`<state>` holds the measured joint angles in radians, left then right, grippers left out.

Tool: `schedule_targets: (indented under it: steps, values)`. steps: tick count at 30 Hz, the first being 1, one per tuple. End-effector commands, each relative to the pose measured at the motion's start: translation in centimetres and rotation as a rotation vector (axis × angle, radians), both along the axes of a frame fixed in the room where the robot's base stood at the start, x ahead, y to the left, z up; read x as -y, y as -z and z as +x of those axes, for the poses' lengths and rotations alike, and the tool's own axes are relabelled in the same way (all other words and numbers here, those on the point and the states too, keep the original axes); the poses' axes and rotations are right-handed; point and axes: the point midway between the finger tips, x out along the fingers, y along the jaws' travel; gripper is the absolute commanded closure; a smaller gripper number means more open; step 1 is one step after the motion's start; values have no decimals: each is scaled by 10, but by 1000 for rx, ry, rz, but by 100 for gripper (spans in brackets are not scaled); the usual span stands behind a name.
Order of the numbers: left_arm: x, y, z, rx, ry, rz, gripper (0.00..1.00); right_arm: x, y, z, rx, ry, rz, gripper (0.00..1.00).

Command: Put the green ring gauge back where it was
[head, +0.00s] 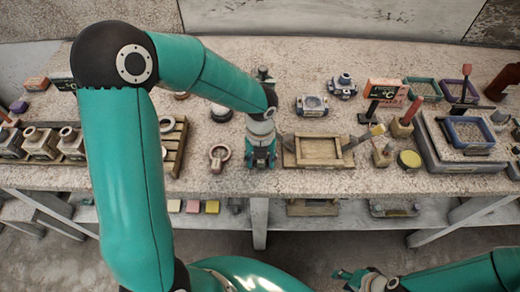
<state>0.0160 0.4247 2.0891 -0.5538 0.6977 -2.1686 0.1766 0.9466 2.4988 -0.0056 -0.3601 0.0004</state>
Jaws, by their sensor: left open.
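I cannot make out a clearly green ring gauge in the head view. A pale brownish ring with a short stub (218,155) lies flat near the table's front edge. A round yellow-green disc (410,159) lies further right, and its kind is unclear. My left gripper (261,162) points down over the front of the table, just right of the pale ring and apart from it. It is open, and nothing shows between its fingers. My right gripper (347,277) is low at the bottom, in front of the table, and its finger opening is unclear.
A wooden frame (318,163) lies right of my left gripper. A slatted wooden tray (176,158) is to the left. Blocks with upright handles (402,128), a blue tray (468,134) and a green tray (424,89) crowd the right. Behind my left gripper the tabletop is partly clear.

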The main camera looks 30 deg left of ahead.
Motion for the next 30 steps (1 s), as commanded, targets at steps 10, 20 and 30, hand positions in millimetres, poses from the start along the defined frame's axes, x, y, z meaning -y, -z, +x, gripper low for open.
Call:
schedule_targets:
  steps: [10, 20, 30]
  values:
    - [0, -57, 1, 8, -1, 0, 51, 0, -4, 0, 0, 0, 0, 60]
    - [-1, -111, 1, 5, -1, 0, 51, 0, -5, 0, 0, 0, 0, 60]
    - [-1, -120, -1, 1, -1, 0, 51, 0, -5, 0, 0, 0, 0, 60]
